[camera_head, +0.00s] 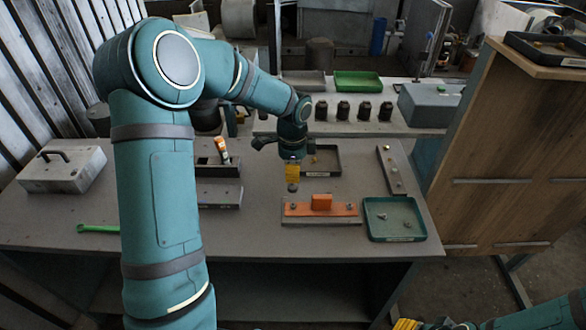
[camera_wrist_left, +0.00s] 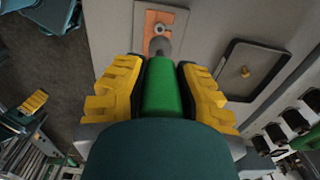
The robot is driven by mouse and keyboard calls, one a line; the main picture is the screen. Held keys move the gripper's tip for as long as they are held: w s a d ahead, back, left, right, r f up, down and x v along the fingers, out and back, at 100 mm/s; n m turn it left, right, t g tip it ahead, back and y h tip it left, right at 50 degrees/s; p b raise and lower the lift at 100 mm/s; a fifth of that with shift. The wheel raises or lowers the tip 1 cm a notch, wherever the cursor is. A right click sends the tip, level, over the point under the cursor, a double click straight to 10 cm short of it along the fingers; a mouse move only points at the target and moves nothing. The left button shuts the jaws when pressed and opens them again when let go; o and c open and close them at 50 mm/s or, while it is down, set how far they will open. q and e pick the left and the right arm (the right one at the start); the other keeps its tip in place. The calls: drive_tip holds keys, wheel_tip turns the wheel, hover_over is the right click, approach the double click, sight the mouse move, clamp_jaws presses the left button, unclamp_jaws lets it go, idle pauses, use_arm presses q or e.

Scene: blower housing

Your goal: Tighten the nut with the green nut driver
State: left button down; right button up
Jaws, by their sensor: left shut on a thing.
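My left gripper (camera_head: 292,174) is shut on the green nut driver and holds it above the left end of the orange plate (camera_head: 333,211). In the left wrist view the driver's green handle (camera_wrist_left: 163,90) lies between the yellow fingers, and its grey socket (camera_wrist_left: 159,47) points towards a nut (camera_wrist_left: 158,28) on the plate. I cannot tell whether the socket touches the nut. An orange block (camera_head: 321,202) stands at the plate's middle, with another fastener (camera_head: 350,206) to its right. My right gripper (camera_head: 406,324) shows only partly at the bottom edge; its opening is unclear.
A green tray (camera_head: 372,227) with small parts is right of the plate. A black tray (camera_head: 334,149) and a grey bar (camera_head: 391,170) lie behind. A green tool (camera_head: 97,229) and grey box (camera_head: 62,171) are at the left. A wooden panel (camera_head: 510,150) rises at the right.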

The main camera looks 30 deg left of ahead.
sight(293, 185)
use_arm(q)
drive_tip(key=shift+f+b, duration=1.55)
drive_tip(key=shift+f, duration=0.55)
drive_tip(key=shift+f+b, duration=0.35)
drive_tip(key=shift+f, duration=0.35)
drive_tip(key=shift+f, duration=0.3)
